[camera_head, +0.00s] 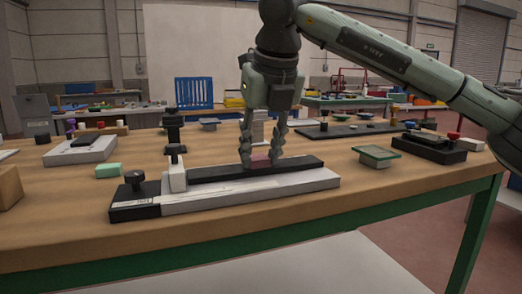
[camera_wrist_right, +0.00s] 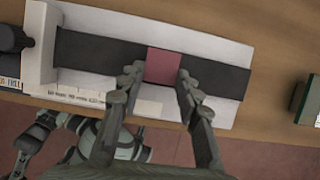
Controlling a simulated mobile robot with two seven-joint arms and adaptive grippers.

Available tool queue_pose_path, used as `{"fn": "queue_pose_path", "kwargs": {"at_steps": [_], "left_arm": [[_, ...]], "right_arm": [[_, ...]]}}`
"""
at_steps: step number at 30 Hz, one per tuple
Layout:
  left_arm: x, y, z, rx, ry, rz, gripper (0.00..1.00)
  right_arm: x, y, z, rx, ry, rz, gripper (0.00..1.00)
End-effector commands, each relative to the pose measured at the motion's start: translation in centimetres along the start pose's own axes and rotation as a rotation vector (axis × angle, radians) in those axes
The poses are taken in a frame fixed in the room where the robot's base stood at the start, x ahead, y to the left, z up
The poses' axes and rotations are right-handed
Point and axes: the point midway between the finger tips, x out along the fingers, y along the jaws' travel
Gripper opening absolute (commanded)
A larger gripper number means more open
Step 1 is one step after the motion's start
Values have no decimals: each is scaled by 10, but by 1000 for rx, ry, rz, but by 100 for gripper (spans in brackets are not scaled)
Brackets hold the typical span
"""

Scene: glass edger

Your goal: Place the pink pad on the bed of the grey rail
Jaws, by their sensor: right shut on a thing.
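The pink pad (camera_head: 261,161) is between the fingertips of my right gripper (camera_head: 261,160), which is shut on it. In the right wrist view the pad (camera_wrist_right: 163,66) lies across the black strip of the grey rail, with the fingertips (camera_wrist_right: 158,80) at its sides. The grey rail (camera_head: 250,193) has a long pale base, a black bed (camera_wrist_right: 215,78) and an upright block with a black knob at its left end. The pad is at or just above the bed; I cannot tell whether it touches.
A mint-green block (camera_head: 109,170) lies left of the rail. A green-topped stand (camera_head: 376,154) and a black fixture (camera_head: 435,147) are to the right. A black post (camera_head: 173,130) stands behind the rail. The table's front strip is clear.

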Motion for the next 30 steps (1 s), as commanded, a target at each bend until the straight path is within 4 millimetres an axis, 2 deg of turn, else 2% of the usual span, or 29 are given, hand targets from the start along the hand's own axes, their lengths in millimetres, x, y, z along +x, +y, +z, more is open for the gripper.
{"fn": "queue_pose_path", "kwargs": {"at_steps": [5,6,10,21,24,30], "left_arm": [[1,5,-5,3,23,10,40],[0,6,-6,3,28,12,40],[0,6,-7,2,27,12,40],[-1,3,-6,-3,18,7,40],[-4,-6,5,-8,-38,-12,40],[-4,-8,13,-6,-65,-15,40]], "right_arm": [[1,0,0,0,0,0,24],[1,0,0,0,0,0,38],[1,0,0,0,0,0,54],[-1,0,0,0,0,0,54],[-4,0,2,0,0,0,54],[-49,0,2,0,-4,0,54]]}}
